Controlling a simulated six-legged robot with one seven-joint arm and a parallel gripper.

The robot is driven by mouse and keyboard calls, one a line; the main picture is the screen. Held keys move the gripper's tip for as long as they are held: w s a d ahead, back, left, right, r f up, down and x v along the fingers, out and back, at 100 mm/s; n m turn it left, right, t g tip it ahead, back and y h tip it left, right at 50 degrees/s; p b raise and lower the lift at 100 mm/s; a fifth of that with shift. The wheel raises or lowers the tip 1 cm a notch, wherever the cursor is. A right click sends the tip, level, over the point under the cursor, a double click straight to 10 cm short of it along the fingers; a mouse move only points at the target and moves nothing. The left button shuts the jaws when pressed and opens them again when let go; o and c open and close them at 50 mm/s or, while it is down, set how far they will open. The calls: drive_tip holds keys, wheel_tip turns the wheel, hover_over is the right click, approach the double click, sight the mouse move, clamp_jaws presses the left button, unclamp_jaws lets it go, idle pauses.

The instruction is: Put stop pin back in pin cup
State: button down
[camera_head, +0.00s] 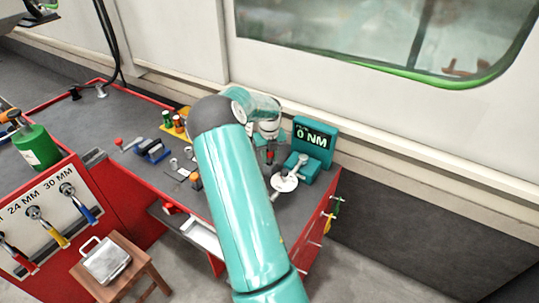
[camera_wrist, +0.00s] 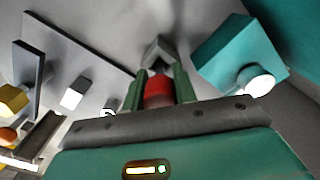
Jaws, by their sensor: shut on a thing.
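My gripper (camera_wrist: 158,93) is shut on a red piece (camera_wrist: 158,92), which I take to be the stop pin, held between its two green fingers. A small grey angular piece (camera_wrist: 158,50) shows just beyond the fingertips. I cannot tell whether it is the pin cup or whether the red piece touches it. In the head view, my gripper is mostly hidden by my arm, and a bit of red (camera_head: 270,155) shows below the wrist, over the right part of the bench. No pin cup can be named with certainty in either view.
A teal tester reading 0 NM (camera_head: 314,138) stands close right of my gripper; a teal block (camera_wrist: 236,55) with a white round end is near in the wrist view. A white disc (camera_head: 284,184) lies in front. Blue vise-like tool (camera_head: 153,151) and small parts sit left on the red-edged bench (camera_head: 75,122).

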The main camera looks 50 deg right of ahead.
drive_tip(key=shift+f, duration=0.5)
drive_tip(key=c, duration=1)
unclamp_jaws()
drive_tip(key=shift+f, duration=0.15)
drive_tip(key=shift+c, duration=0.2)
wheel_tip(320, 180, up, 14)
drive_tip(key=shift+r, duration=0.1)
drive_tip(key=shift+s, duration=0.1)
